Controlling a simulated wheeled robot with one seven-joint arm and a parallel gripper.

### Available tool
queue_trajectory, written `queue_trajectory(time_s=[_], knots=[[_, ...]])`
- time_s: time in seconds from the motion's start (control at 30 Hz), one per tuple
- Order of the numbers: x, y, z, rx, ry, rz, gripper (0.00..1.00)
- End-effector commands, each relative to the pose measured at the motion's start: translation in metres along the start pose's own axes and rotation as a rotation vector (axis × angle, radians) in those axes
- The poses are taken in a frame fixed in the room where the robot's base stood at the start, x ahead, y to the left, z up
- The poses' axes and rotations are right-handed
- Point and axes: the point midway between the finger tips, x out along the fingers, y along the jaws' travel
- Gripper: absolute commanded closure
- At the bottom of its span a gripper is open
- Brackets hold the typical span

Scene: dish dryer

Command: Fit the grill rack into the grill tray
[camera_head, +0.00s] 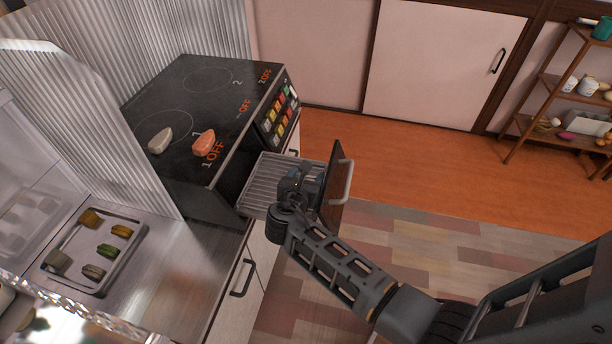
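The grill tray (242,201) is pulled out from the front of the black stove, behind a dark brown front panel (337,166) with a pale handle. A grey, barred grill rack (268,178) shows within the tray's outline. I cannot tell whether it lies flat and fully seated. My gripper (303,181) is over the right part of the tray, close to the rack and just left of the front panel. My wrist hides that end of the rack and tray. The fingertips are too small and dark to show whether they hold the rack.
The black stove (225,92) bears a pale stone-like piece (160,140) and a salmon-like piece (204,142). A metal tray (135,226) with several food pieces sits on the counter at left. A cabinet handle (243,278) juts out below. Open floor lies to the right.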

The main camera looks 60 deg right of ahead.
Motion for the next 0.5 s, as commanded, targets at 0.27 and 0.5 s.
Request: queue_trajectory(time_s=[0.27,0.5], knots=[[0.0027,0.0002,-0.0061,0.001,-0.001,0.0,0.74],[0.0047,0.0002,-0.0108,0.002,-0.001,0.0,0.74]])
